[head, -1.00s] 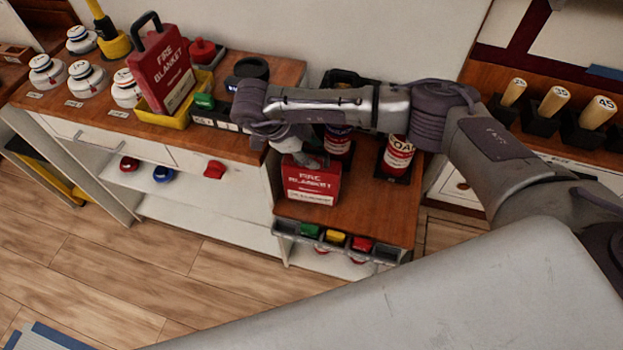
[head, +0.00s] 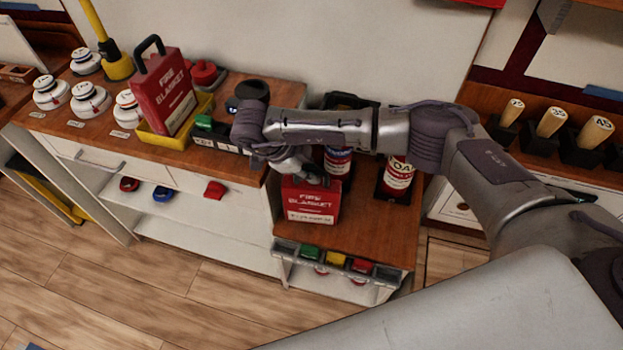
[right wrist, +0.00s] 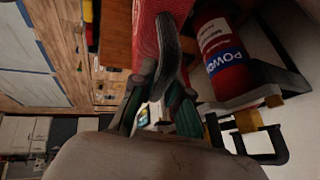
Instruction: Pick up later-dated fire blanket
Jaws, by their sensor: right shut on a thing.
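Two red fire blanket cases show in the head view. One fire blanket (head: 311,205) stands on the lower wooden shelf at the middle, its white lettering facing me. My right gripper (head: 312,178) is at its top and shut on it; the fingers are partly hidden by my arm. In the right wrist view the fingers (right wrist: 160,85) close on the black handle against the red case (right wrist: 150,30). The other fire blanket (head: 163,92) stands tilted in a yellow tray (head: 197,128) on the left counter, its black handle up. The dates are too small to read. My left gripper is out of view.
A blue-labelled powder extinguisher (head: 338,160) stands just behind the held case, and another red extinguisher (head: 397,176) is to its right. Bins with coloured pieces (head: 335,262) line the shelf's front edge. White detectors (head: 90,100) sit on the left counter. Floor in front is clear.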

